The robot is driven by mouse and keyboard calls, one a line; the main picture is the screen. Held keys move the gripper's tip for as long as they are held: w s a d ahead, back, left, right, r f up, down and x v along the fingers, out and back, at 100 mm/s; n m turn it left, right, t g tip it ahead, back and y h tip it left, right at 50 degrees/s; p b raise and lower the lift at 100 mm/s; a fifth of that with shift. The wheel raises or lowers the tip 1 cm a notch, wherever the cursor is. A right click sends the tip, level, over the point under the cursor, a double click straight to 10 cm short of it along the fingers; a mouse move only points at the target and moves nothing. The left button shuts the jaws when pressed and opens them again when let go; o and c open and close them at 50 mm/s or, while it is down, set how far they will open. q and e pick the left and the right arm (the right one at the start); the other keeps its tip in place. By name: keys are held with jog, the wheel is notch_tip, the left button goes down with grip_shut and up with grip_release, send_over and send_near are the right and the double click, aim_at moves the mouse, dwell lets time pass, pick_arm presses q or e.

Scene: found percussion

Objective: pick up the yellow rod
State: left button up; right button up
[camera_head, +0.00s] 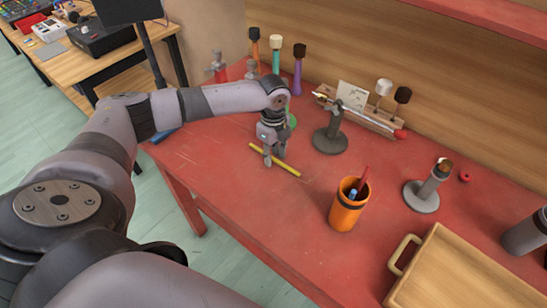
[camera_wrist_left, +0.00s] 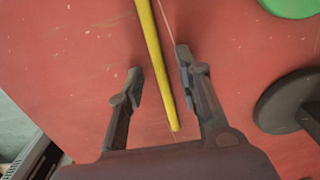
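The yellow rod (camera_head: 285,165) lies flat on the red table in the head view. In the left wrist view the rod (camera_wrist_left: 158,60) runs between the two fingers of my left gripper (camera_wrist_left: 158,72). The fingers are spread, with a gap on both sides of the rod. In the head view my left gripper (camera_head: 273,157) points down over the rod and hides part of it. My right gripper does not show in either view.
An orange cup (camera_head: 344,215) with sticks stands right of the rod. A grey stand (camera_head: 330,142) and a green round thing (camera_head: 292,121) are behind it. A wooden tray (camera_head: 425,255) sits front right. The table's front left is bare.

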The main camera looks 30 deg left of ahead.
pick_arm(q)
grip_shut()
dwell(0.3)
